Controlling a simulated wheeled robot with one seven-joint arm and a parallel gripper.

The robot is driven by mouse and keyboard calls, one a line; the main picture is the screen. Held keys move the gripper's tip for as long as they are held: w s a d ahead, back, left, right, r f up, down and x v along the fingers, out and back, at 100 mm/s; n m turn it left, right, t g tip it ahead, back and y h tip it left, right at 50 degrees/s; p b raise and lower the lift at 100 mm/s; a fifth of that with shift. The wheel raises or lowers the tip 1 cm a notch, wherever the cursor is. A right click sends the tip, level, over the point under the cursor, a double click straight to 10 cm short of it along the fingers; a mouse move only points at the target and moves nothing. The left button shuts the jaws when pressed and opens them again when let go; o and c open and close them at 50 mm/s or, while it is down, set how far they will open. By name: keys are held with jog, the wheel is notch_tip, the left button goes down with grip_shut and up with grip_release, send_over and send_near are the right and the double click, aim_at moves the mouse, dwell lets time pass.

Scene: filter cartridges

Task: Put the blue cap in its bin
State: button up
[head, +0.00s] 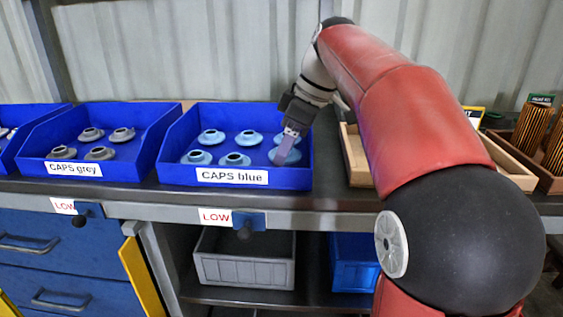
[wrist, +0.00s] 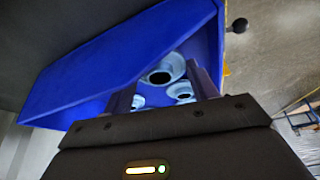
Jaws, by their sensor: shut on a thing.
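The blue caps bin (head: 240,178), a blue tray labelled "CAPS blue", stands on the bench. Several pale blue caps, such as one at its front (head: 234,159), lie on its floor. My gripper (head: 286,150) reaches down inside the bin's right side and is shut on a blue cap (head: 285,156) low at the front right. The fingers partly hide that cap, and I cannot tell whether it touches the floor. In the wrist view the fingers reach into the bin (wrist: 95,80), with a large pale blue cap (wrist: 163,72) between them and smaller ones behind.
A blue bin labelled "CAPS grey" (head: 74,168) with several grey caps stands to the left. A wooden tray (head: 357,165) is to the right, partly behind my arm. Boxes of pleated filters (head: 530,128) stand farther right. Grey (head: 245,262) and blue crates sit below the bench.

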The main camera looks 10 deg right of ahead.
aim_at(288, 158)
jog(key=shift+f, duration=0.85)
jog(key=shift+r, duration=0.1)
jog(key=shift+f+b, duration=0.5)
jog(key=shift+f, duration=0.05)
jog(key=o, duration=1)
jog(key=shift+s+f, duration=0.1)
jog(key=shift+f, duration=0.1)
jog(key=shift+o, duration=0.2)
jog(key=shift+r, duration=0.4)
jog(key=p+v, duration=0.4)
jog(key=v, duration=0.8)
jog(key=shift+r, duration=0.35)
